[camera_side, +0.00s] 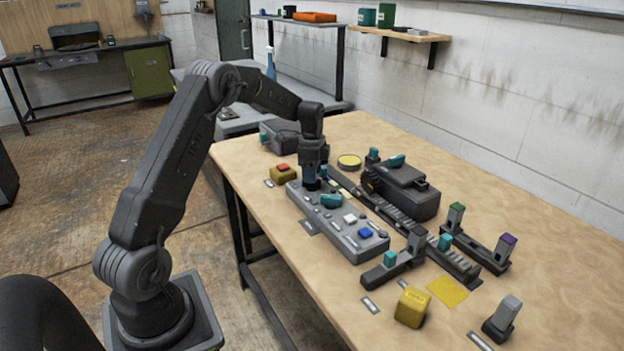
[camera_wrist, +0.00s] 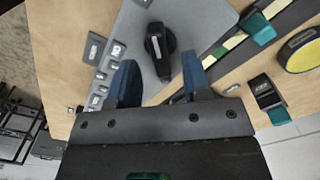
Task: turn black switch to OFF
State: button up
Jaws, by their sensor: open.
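The black switch (camera_wrist: 158,46) is a rotary knob with a white mark on its face, set on the grey control panel (camera_wrist: 190,18) in the wrist view. Its stem points toward my gripper in that picture. My gripper (camera_wrist: 159,80) is open, with its two blue fingers apart and the knob's near end between or just ahead of them. I cannot tell whether they touch. In the side view, my gripper (camera_side: 312,184) points down over the far end of the panel (camera_side: 335,222) and hides the black switch. No OFF label is readable.
A teal knob (camera_side: 331,200), a white button (camera_side: 350,218) and a blue button (camera_side: 366,233) sit close by on the panel. A yellow box with a red button (camera_side: 283,173) stands left of it. A dark case (camera_side: 402,188) stands to the right.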

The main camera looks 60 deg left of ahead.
notch_tip(320, 180, up, 11)
dwell(0.3)
jog(key=s+d+r+n+t, duration=0.1)
jog(key=s+d+r, duration=0.2)
jog(key=d, duration=0.3)
jog(key=s+d+r+n+t, duration=0.1)
jog(key=s+d+r+n, duration=0.15)
jog(key=d, duration=0.35)
jog(key=s+d+r+n, duration=0.1)
jog(key=s+d+r, duration=0.3)
jog(key=d, duration=0.2)
jog(key=s+d+f+n+t, duration=0.1)
jog(key=s+d+n, duration=0.1)
jog(key=s+d, duration=0.3)
jog(key=s+d+f+n+t, duration=0.2)
jog(key=s+d, duration=0.4)
jog(key=s, duration=0.6)
jog(key=shift+f+n+t, duration=0.3)
jog(key=shift+n, duration=0.05)
